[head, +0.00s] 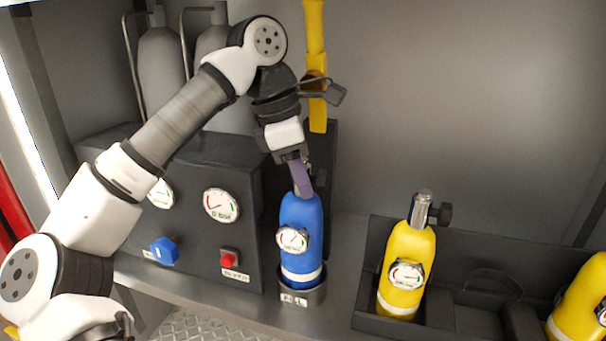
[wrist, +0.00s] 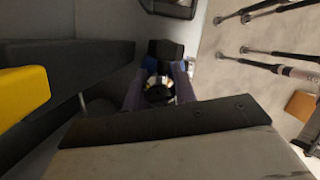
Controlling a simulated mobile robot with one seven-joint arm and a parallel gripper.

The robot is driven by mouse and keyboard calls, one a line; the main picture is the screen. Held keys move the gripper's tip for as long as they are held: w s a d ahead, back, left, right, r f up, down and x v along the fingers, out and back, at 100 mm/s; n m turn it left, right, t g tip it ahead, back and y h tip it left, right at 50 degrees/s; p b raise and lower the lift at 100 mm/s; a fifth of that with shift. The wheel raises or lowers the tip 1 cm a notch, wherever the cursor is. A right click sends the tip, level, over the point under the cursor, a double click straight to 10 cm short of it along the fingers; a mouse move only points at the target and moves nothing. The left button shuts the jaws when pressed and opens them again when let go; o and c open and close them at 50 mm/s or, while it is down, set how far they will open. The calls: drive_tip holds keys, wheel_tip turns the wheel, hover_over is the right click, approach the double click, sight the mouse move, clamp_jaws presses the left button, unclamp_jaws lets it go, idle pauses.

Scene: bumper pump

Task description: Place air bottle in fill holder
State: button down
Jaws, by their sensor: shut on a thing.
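The blue air bottle (head: 301,235) has a white-faced gauge and a pale band near its base. It stands nearly upright with its lower end in the round dark fill holder (head: 301,296), beside the grey pump panel. My gripper (head: 301,182) is shut on the bottle's top and comes down on it from above. In the wrist view my gripper (wrist: 160,92) has its two purple fingers on either side of the bottle's dark and silvery valve top (wrist: 158,88). The fingers partly hide the valve, and the holder wall hides the bottle's bottom.
The grey pump panel (head: 200,205) with gauges, a blue knob and a red button stands left of the holder. A yellow bottle (head: 408,265) stands in a dark rack on the right, with another at the edge. A yellow bar (head: 316,60) hangs behind my wrist.

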sight(224, 169)
drive_tip(key=shift+f, duration=0.3)
drive_tip(key=shift+f+b, duration=0.25)
drive_tip(key=shift+b, duration=0.05)
drive_tip(key=c, duration=1.1)
unclamp_jaws()
drive_tip(key=v, duration=0.6)
drive_tip(key=shift+d+r, duration=0.1)
drive_tip(key=shift+d, duration=0.2)
drive_tip(key=a, duration=1.2)
drive_tip(key=shift+s+a+b, duration=0.1)
drive_tip(key=shift+s+b, duration=0.05)
drive_tip(key=shift+b, duration=0.25)
